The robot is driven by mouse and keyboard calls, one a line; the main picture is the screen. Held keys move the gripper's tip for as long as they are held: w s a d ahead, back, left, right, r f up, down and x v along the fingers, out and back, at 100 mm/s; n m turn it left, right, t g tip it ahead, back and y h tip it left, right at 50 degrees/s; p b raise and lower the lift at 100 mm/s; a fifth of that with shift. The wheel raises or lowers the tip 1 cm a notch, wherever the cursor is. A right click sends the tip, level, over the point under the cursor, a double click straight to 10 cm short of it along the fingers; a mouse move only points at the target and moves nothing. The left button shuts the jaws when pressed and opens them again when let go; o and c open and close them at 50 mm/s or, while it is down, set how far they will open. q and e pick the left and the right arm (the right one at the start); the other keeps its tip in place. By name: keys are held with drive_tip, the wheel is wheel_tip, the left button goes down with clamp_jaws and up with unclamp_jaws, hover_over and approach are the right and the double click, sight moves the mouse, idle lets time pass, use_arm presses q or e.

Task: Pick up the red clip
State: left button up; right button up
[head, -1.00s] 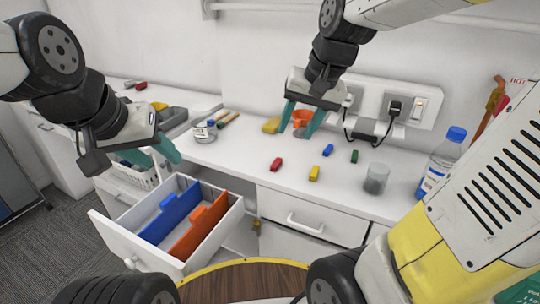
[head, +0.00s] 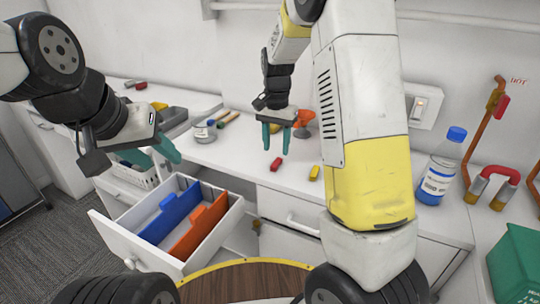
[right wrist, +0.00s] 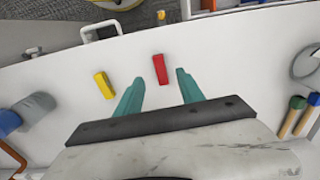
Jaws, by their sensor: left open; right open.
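The red clip (head: 276,164) lies on the white counter (head: 240,150), in front of the wall. It also shows in the right wrist view (right wrist: 160,69), just beyond the fingertips and about between them. My right gripper (head: 276,147) is open and empty, pointing down above and slightly behind the red clip; its teal fingers (right wrist: 158,85) are spread in the right wrist view. My left gripper (head: 168,156) is open and empty, over the area left of the open drawer.
A yellow clip (head: 314,173) lies right of the red one. An open drawer (head: 225,222) with blue and orange dividers juts out below. An orange funnel-like object (head: 304,121) stands behind. A blue-capped bottle (head: 441,168) stands at right. My right arm hides part of the counter.

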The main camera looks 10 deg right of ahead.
sight(276, 163)
wheel_tip(276, 163, down, 6)
drive_tip(key=shift+w+r, duration=0.1)
clamp_jaws()
